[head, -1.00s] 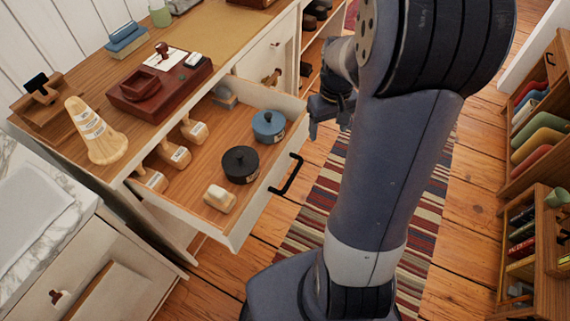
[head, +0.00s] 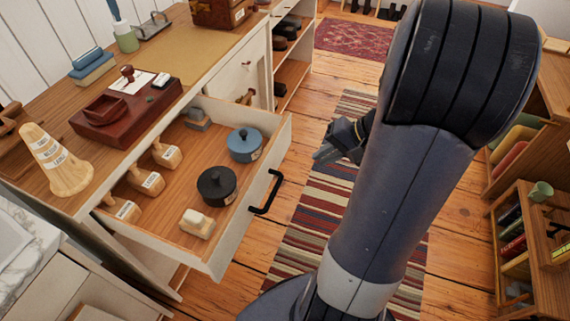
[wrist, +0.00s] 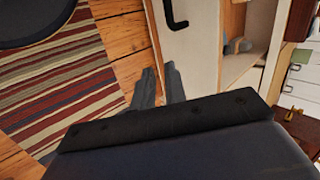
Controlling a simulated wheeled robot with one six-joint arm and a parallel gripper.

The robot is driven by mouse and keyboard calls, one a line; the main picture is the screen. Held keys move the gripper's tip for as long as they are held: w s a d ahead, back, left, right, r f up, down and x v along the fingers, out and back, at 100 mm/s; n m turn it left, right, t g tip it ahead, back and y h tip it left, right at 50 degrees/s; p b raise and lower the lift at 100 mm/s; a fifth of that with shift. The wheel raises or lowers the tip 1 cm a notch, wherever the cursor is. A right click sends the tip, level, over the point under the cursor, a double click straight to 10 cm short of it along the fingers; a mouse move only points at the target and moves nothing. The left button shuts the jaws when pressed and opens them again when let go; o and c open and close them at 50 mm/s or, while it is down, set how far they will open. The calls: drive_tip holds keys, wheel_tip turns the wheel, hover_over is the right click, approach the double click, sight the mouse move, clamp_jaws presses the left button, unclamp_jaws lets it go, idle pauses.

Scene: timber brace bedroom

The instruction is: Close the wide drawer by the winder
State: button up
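The wide drawer (head: 228,240) stands pulled out of the white, wood-topped cabinet, its black bar handle (head: 267,193) on the front. Inside are a blue lidded pot (head: 245,146), a black lidded pot (head: 216,187) and several wooden stamps. My gripper (head: 326,154) is in front of the drawer, to the right of the handle and apart from it. In the wrist view, the drawer front (wrist: 190,50) and handle (wrist: 174,14) lie beyond my fingers (wrist: 160,84), which are close together with nothing between them. I cannot tell for certain which thing is the winder.
A wooden cone (head: 55,160) and a dark red box (head: 125,112) stand on the cabinet top. A striped rug (head: 300,235) lies on the plank floor in front of the drawer. A low shelf (head: 540,240) stands at the right.

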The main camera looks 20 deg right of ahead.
drive_tip(key=shift+d+r+m+t, duration=0.2)
drive_tip(key=shift+d+m+t, duration=0.4)
drive_tip(key=shift+m+t, duration=0.15)
clamp_jaws()
drive_tip(key=b, duration=0.2)
approach(275, 161)
drive_tip(key=x, duration=0.3)
drive_tip(key=f+x, duration=0.1)
drive_tip(key=x, duration=0.1)
drive_tip(key=shift+s+d, duration=0.25)
drive_tip(key=shift+d, duration=0.05)
drive_tip(key=shift+w+a, duration=0.4)
drive_tip(key=shift+w, duration=0.05)
drive_tip(key=shift+w+a, duration=0.1)
drive_tip(key=w+a+b, duration=0.1)
drive_tip(key=w+a, duration=2)
drive_tip(key=shift+w+b, duration=0.25)
drive_tip(key=shift+b, duration=0.1)
drive_tip(key=shift+w, duration=0.1)
drive_tip(key=shift+a+r+t, duration=0.1)
drive_tip(key=shift+t, duration=0.15)
